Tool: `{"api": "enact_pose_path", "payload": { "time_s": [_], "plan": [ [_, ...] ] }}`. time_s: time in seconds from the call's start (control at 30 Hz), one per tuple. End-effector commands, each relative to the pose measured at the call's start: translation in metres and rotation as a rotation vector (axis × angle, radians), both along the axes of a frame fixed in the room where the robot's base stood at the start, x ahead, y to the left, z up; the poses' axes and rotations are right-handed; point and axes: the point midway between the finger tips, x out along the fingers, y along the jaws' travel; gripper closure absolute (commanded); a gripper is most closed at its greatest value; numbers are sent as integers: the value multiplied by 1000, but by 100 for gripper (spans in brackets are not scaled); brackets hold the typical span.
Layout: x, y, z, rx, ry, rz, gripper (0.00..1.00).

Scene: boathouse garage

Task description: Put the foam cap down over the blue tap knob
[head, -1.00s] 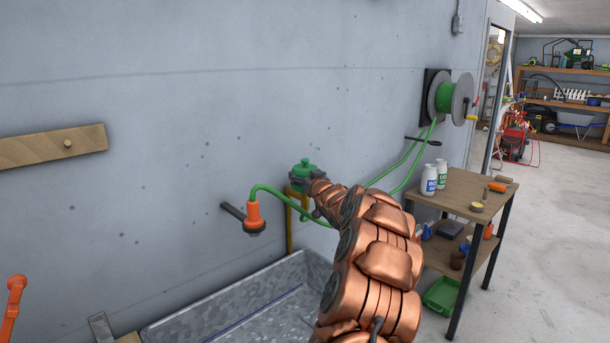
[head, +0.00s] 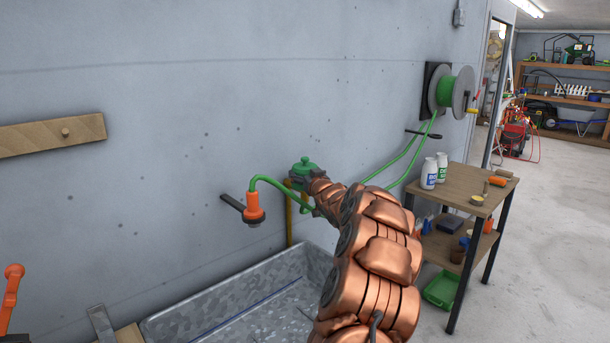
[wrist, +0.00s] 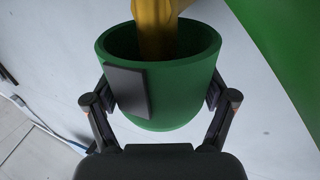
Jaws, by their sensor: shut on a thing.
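My gripper (wrist: 160,108) is shut on the green foam cap (wrist: 160,92), one finger on each side of it. In the wrist view the cap's open mouth shows, and a yellow pipe (wrist: 155,25) reaches to or into it. In the head view the cap (head: 303,168) is upright near the wall, at the top of the upright yellow pipe (head: 289,222). My arm hides part of that area. The blue tap knob is not visible; I cannot tell how far the cap covers it.
An orange hose fitting (head: 253,210) with a green hose stands left of the cap. A metal trough (head: 220,300) lies below. A wooden cart (head: 460,190) with bottles stands to the right, below a wall-mounted hose reel (head: 450,92).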

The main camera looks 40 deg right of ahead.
Motion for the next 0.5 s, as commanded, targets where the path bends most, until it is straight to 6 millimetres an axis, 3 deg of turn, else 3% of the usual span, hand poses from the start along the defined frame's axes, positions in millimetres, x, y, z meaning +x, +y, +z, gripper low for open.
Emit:
{"api": "enact_pose_path", "payload": {
  "time_s": [0.37,0.4,0.5],
  "plan": [
    [0,0,-5,0,0,0,51],
    [0,0,-4,0,0,0,13],
    [0,0,-4,0,0,0,2]
  ]
}}
